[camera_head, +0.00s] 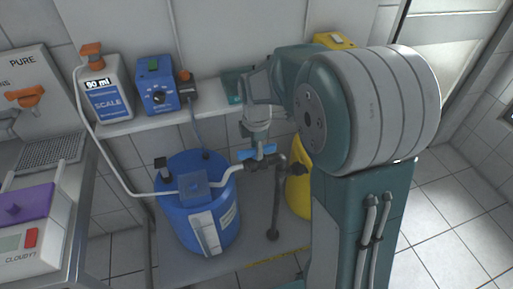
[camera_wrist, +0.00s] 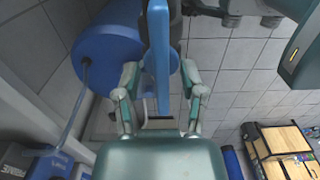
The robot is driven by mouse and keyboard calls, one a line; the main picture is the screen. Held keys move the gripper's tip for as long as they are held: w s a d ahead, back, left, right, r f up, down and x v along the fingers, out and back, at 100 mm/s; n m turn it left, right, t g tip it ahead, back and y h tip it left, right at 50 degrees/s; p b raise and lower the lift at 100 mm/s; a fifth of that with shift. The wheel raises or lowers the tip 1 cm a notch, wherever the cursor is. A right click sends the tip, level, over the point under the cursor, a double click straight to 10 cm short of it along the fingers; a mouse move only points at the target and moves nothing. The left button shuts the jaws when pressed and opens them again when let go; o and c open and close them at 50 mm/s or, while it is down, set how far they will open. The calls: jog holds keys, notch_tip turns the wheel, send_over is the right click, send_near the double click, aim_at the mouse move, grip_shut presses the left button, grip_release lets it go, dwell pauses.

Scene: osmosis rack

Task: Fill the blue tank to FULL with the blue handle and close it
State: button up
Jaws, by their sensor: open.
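The blue tank (camera_head: 172,222) stands upright on a low shelf, with a pale vertical strip on its front whose marks are too small to read. The blue handle (camera_head: 264,150) sits on a dark pipe valve just right of the tank. In the wrist view the handle (camera_wrist: 158,62) is a long blue bar running between my two fingers, and the tank (camera_wrist: 95,50) is behind at the left. My gripper (camera_wrist: 159,78) is open, with a finger on each side of the handle and gaps visible. In the head view my gripper (camera_head: 257,130) is right above the handle.
A blue dosing box (camera_head: 157,84) stands on the upper shelf (camera_head: 135,122). A yellow tank (camera_head: 300,190) is partly hidden behind my arm. A purple-lidded unit (camera_head: 25,215) is at left.

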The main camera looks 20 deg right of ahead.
jog(key=shift+f, duration=0.2)
grip_shut()
dwell(0.3)
jog(key=m, duration=0.4)
jog(key=shift+m, duration=0.4)
jog(key=m, duration=0.9)
jog(key=shift+m, duration=0.4)
jog(key=m, duration=0.4)
jog(key=shift+m, duration=0.4)
